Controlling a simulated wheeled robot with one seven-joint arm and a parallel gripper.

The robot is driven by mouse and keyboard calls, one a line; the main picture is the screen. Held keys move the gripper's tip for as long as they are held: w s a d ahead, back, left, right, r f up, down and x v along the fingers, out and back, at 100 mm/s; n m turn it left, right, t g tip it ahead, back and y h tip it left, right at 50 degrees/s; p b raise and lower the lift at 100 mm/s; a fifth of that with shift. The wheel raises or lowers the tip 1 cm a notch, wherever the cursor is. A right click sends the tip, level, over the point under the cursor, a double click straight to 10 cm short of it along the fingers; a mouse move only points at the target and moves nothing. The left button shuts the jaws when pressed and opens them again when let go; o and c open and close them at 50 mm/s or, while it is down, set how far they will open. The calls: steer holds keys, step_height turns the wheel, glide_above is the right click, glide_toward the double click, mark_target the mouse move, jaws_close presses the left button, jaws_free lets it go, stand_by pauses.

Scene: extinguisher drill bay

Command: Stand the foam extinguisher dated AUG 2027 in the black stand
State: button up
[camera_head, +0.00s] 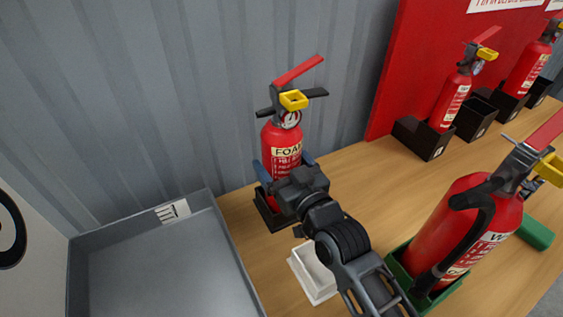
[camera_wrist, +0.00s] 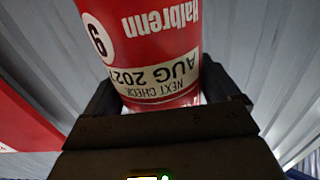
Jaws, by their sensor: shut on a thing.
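The red foam extinguisher (camera_head: 282,140) is upright near the back wall, with a FOAM label, yellow tag and red lever. In the wrist view its label (camera_wrist: 165,80) appears upside down and reads NEXT CHECK AUG 2027. My gripper (camera_head: 284,168) is shut around its body, one finger on each side. The black stand (camera_head: 268,217) is at the extinguisher's foot. The lower end appears to be within the stand's walls; my gripper hides part of this, and I cannot tell whether it rests on the stand's bottom.
A grey tray (camera_head: 228,250) lies to the left and a small white box (camera_head: 312,272) in front. A larger red extinguisher (camera_head: 448,222) stands in a green stand (camera_head: 398,268) at right. Further red extinguishers (camera_head: 452,100) stand in black holders by the red panel (camera_head: 420,70).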

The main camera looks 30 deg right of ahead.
steer(key=shift+f+b, duration=0.45)
steer(key=shift+b, duration=0.15)
stand_by(0.9)
